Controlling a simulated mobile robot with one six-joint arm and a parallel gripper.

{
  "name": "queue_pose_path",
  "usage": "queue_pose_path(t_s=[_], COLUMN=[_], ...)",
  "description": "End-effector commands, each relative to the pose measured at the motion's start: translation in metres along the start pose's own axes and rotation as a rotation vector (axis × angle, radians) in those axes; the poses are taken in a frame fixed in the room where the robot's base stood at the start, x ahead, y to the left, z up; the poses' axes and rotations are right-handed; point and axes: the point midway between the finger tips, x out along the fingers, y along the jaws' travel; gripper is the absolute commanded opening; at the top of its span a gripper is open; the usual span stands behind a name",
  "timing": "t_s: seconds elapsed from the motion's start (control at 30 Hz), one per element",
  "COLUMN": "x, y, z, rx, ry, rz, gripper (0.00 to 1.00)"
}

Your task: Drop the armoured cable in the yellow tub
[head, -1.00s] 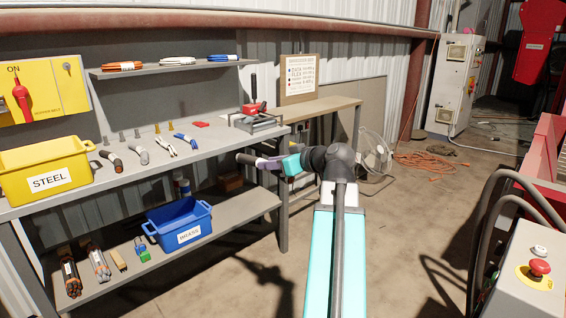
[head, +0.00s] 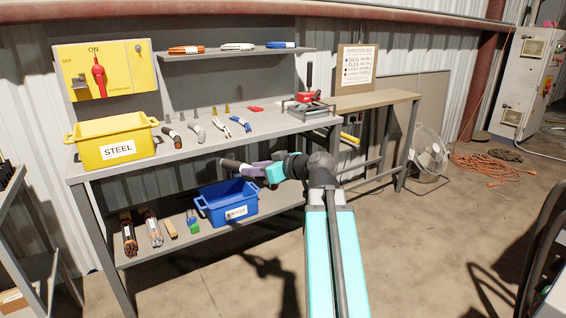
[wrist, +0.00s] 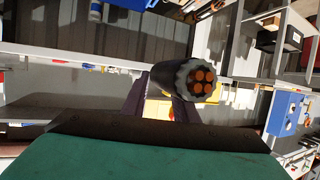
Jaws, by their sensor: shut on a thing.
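The yellow tub (head: 88,157), labelled STEEL, stands at the left end of the bench top in the head view. My gripper (head: 253,170) is shut on a thick, dark-sheathed cable piece (head: 233,165), held in front of the bench to the right of the tub and well apart from it. In the wrist view the cable's cut end (wrist: 203,82) shows several copper cores inside a grey ring, which looks like the armoured cable.
A blue tub (head: 212,209) stands on the lower shelf, below the held cable. Several short cable pieces (head: 195,131) lie on the bench, right of the yellow tub. A dark rack (head: 35,240) stands at far left. The floor before the bench is clear.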

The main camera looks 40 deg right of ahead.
Motion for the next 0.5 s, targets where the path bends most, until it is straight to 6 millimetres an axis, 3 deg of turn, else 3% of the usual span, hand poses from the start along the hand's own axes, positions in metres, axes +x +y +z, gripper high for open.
queue_pose_path(t_s=[0.5], x=[0.096], y=[-0.109], z=[0.012], rx=[-0.026], ry=[0.001], rz=[-0.075], gripper=[0.00])
